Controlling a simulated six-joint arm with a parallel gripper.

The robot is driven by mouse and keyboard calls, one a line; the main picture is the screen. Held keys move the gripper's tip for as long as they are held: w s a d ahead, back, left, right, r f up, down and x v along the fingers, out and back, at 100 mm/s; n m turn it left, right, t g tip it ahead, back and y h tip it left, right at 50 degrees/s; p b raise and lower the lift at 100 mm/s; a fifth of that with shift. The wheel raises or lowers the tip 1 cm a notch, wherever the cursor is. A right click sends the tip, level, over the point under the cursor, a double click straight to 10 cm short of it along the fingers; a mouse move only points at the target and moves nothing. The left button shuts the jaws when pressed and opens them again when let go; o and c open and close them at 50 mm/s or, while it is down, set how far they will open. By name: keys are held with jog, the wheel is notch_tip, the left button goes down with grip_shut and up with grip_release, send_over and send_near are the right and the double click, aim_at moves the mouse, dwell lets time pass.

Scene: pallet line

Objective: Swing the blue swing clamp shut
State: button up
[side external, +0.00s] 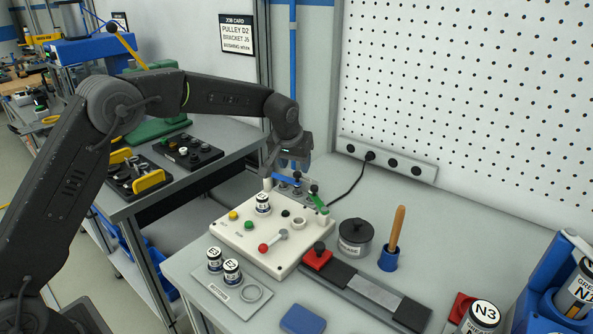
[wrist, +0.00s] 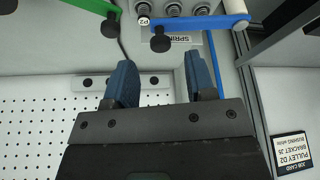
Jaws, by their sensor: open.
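The blue swing clamp (side external: 284,178) is a flat blue bar at the back of the white fixture box, just below my gripper (side external: 296,164). In the wrist view the blue clamp (wrist: 212,22) runs across the top right, in front of a row of metal spring parts, with a black knob at its left end and its other end at the right. My gripper (wrist: 160,64) is open, its two blue fingers apart with nothing between them. In the wrist picture the knob lies just above the gap between the fingertips, apart from them.
A green clamp (side external: 319,204) with a black knob is close by; it also shows in the wrist view (wrist: 92,5). A grease tin (side external: 355,238) and wooden-handled brush (side external: 396,230) stand right. A pegboard rises behind.

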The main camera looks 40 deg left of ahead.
aim_at(297, 173)
jog(key=shift+x, duration=1.8)
jog(key=shift+c, duration=0.4)
grip_shut()
